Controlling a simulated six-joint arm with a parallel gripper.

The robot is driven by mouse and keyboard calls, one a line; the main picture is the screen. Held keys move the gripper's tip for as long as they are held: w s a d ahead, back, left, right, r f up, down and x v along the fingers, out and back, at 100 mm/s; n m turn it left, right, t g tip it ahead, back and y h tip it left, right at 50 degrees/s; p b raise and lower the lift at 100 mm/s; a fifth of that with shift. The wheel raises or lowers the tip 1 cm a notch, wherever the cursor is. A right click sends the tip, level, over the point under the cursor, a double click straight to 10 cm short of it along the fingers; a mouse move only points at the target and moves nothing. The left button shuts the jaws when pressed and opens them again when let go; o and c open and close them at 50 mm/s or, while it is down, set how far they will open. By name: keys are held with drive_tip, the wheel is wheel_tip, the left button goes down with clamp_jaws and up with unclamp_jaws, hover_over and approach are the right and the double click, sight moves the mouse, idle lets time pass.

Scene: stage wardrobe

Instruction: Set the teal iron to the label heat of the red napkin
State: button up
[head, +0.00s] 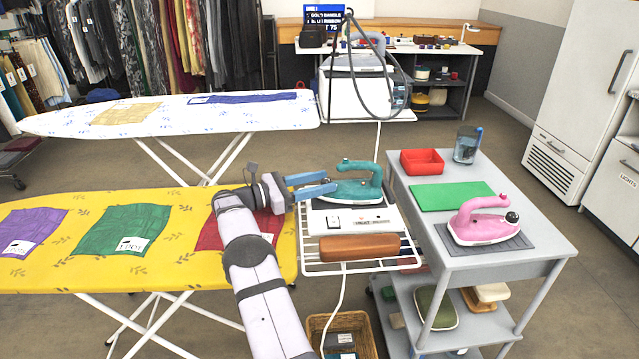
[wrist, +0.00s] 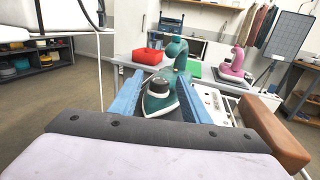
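The teal iron (head: 357,185) rests on the white rack at the end of the yellow ironing board, its nose toward my gripper. It also shows in the wrist view (wrist: 181,65), with a dark dial (wrist: 159,88) on its front. My gripper (head: 331,182) is open, its two blue fingers at the iron's nose. In the wrist view the fingers stand apart on either side of the dial (wrist: 158,80); I cannot tell if they touch it. The red napkin (head: 207,236) lies on the yellow board, mostly behind my arm.
A white switch box (head: 362,219) and brown block (head: 360,247) sit on the rack. Purple (head: 33,229) and green (head: 125,228) labelled napkins lie on the yellow board. A grey trolley right holds a pink iron (head: 482,222), green mat (head: 450,196) and red tray (head: 422,162).

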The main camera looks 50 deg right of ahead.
drive_tip(key=shift+v, duration=3.65)
drive_tip(key=shift+f, duration=0.1)
drive_tip(key=s+d+r+n+p, duration=0.1)
drive_tip(key=s+r+p, duration=0.1)
drive_tip(key=r+p, duration=0.8)
drive_tip(key=s+r+n+p, duration=0.1)
drive_tip(key=s+r+p, duration=0.1)
drive_tip(key=r+p, duration=0.85)
drive_tip(key=a+f+t, duration=0.1)
drive_tip(key=f+t, duration=0.1)
drive_tip(key=f, duration=0.3)
drive_tip(key=f+n+t+y+b, duration=0.1)
drive_tip(key=f+t, duration=0.1)
drive_tip(key=f, duration=0.4)
drive_tip(key=a+f+n+t+y+b, duration=0.1)
drive_tip(key=f+t, duration=0.2)
drive_tip(key=f, duration=0.2)
drive_tip(key=shift+w+a+f, duration=0.25)
drive_tip(key=shift+w+a, duration=0.05)
